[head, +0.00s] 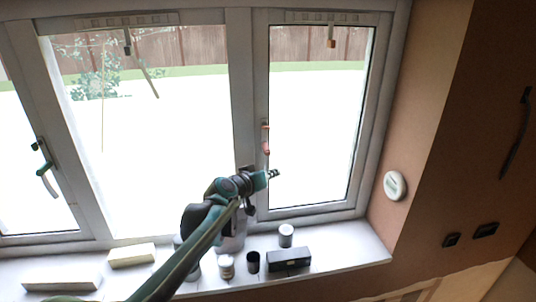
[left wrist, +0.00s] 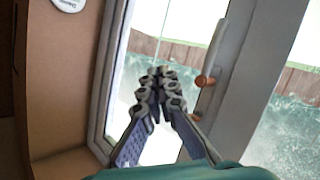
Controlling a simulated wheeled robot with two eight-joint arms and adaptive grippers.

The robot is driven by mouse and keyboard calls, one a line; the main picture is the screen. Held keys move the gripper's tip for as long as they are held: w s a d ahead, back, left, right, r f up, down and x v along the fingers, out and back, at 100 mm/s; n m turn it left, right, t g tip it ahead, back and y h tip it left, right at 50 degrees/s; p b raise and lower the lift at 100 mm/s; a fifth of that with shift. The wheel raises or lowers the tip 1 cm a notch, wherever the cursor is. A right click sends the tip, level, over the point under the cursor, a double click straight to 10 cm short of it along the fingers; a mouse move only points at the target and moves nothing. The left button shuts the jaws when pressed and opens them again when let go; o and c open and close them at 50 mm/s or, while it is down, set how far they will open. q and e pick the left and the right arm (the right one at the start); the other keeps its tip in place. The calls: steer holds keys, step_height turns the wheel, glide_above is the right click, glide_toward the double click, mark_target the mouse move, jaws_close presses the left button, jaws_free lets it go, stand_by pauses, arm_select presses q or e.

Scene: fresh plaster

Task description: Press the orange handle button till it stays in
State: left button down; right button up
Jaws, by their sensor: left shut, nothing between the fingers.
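The window handle (head: 265,138) with orange parts is on the frame of the right-hand window in the head view. In the left wrist view the handle is a pale lever (left wrist: 214,48) with a round orange button (left wrist: 205,81). A second orange bit (left wrist: 197,115) shows below it, close to my finger. My left gripper (head: 274,174) is shut and empty, a little below the handle in the head view. In the left wrist view its fingertips (left wrist: 160,80) are together, to the left of the button and apart from it in the picture. My right gripper is not in view.
The sill holds a white can (head: 286,236), a tin (head: 226,267), a dark cup (head: 253,262), a black box (head: 289,259) and pale blocks (head: 132,256). Another handle (head: 45,170) is on the left window. A round white device (head: 395,186) is on the right wall.

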mark_target(267, 157)
arm_select(q)
steer(key=shift+w+a+p, duration=0.1)
steer(key=shift+w+a, duration=0.2)
steer(key=shift+w, duration=1.15)
steer(key=shift+w+a+p, duration=0.15)
steer(key=shift+w+a, duration=0.1)
steer(key=shift+w, duration=1.15)
steer(key=shift+w+a+p, duration=0.1)
steer(key=shift+w+a, duration=0.2)
steer(key=shift+w, duration=1.15)
steer(key=shift+w, duration=0.1)
steer(key=shift+w+a, duration=0.1)
steer(key=shift+w, duration=0.2)
steer(key=shift+w+a, duration=0.1)
steer(key=shift+w, duration=0.35)
steer(key=shift+s, duration=0.15)
steer(key=shift+s+b, duration=0.3)
steer(key=shift+s, duration=0.15)
steer(key=shift+s+d, duration=0.2)
steer(key=shift+s, duration=0.1)
